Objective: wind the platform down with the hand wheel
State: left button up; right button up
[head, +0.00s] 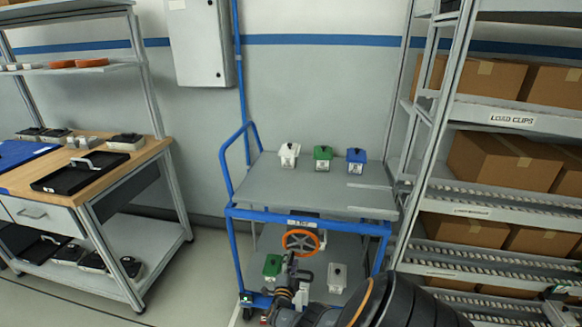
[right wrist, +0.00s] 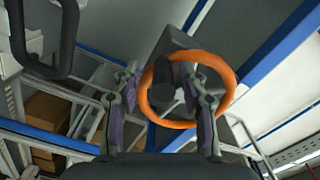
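The orange hand wheel (head: 301,241) is at the front of the blue-framed cart, just below its grey platform (head: 260,185). White (head: 289,154), green (head: 323,157) and blue (head: 356,160) units stand on the platform. My right gripper (head: 291,272) is in front of the wheel's lower part. In the right wrist view, the wheel (right wrist: 232,79) shows with a dark knob (right wrist: 180,84) on its near side. The fingers of my right gripper (right wrist: 165,97) are spread apart, the right one overlapping the wheel; contact is unclear. My left gripper is not in view.
A green unit (head: 272,266) and a white unit (head: 337,277) are low on the cart. A shelving rack (head: 512,114) with cardboard boxes stands close on the right. A workbench (head: 120,170) is on the left, with floor between it and the cart.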

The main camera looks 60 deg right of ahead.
jog(key=shift+a, duration=0.1)
jog(key=v, duration=1.1)
jog(key=shift+s+a, duration=0.15)
jog(key=shift+a, duration=0.2)
jog(key=s+a+f+m+g+y+p, duration=0.25)
jog(key=s+a+f+m+y, duration=0.2)
jog(key=s+f+m, duration=0.45)
jog(key=s+a+f+m+g+y+p, duration=0.1)
jog(key=s+a+f+m+g+y, duration=0.3)
jog(key=s+f+m, duration=0.55)
jog(key=s+a+f+m+y+p, duration=0.1)
jog(key=s+a+f+m+y, duration=0.2)
jog(key=m, duration=1)
jog(key=s+a+f+m+y+p, duration=0.1)
jog(key=s+a+m+y, duration=0.3)
jog(key=a+m, duration=0.5)
jog(key=shift+s+f+m+t, duration=0.45)
jog(key=shift+s+f+m, duration=0.7)
jog(key=shift+m, duration=1.5)
